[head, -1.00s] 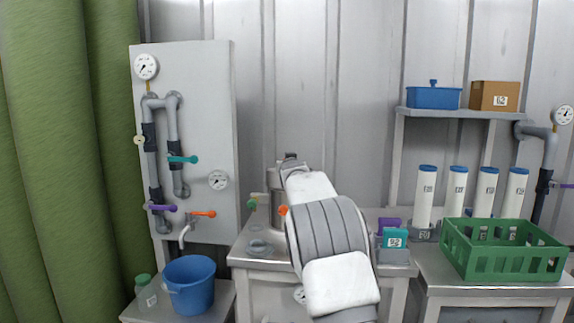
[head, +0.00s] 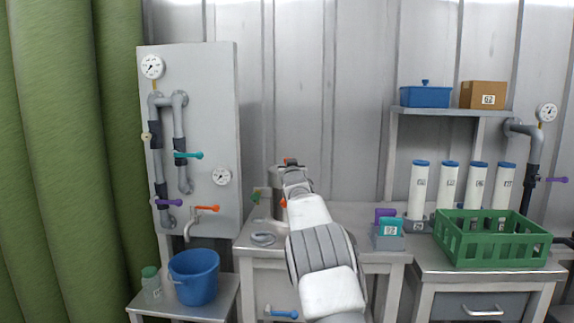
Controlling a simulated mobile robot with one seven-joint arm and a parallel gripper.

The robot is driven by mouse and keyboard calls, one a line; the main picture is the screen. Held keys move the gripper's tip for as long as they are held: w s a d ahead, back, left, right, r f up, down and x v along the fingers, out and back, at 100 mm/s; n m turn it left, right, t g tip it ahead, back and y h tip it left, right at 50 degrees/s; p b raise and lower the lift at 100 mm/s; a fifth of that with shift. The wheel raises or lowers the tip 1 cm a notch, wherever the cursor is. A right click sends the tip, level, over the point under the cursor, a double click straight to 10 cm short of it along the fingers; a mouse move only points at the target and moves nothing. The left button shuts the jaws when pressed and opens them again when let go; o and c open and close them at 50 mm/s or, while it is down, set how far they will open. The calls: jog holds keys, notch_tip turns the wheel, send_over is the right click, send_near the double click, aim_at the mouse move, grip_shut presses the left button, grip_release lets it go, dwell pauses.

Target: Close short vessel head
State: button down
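A short grey vessel (head: 277,181) stands on the middle table, mostly hidden behind my arm. A green handle (head: 255,196) shows at its left, and a bit of orange shows beside my arm at its right. My gripper (head: 290,163) is at the top of the vessel, seen from behind. Its fingers are too small and hidden to tell whether they are open or shut, or whether they touch the vessel. I cannot tell how the vessel head sits. A grey ring-shaped part (head: 263,239) lies on the table at the vessel's left front.
A pipe panel (head: 215,120) with colored valve handles stands at the left, above a blue bucket (head: 194,277). A holder with purple and teal items (head: 389,240) is right of my arm. A green crate (head: 497,252) and several white cartridges (head: 417,190) are farther right.

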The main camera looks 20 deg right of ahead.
dwell(0.4)
jog(key=c, duration=0.5)
grip_release()
jog(key=shift+s, duration=0.15)
jog(key=v, duration=1.7)
jog(key=shift+s+a+f, duration=0.1)
jog(key=shift+a, duration=0.05)
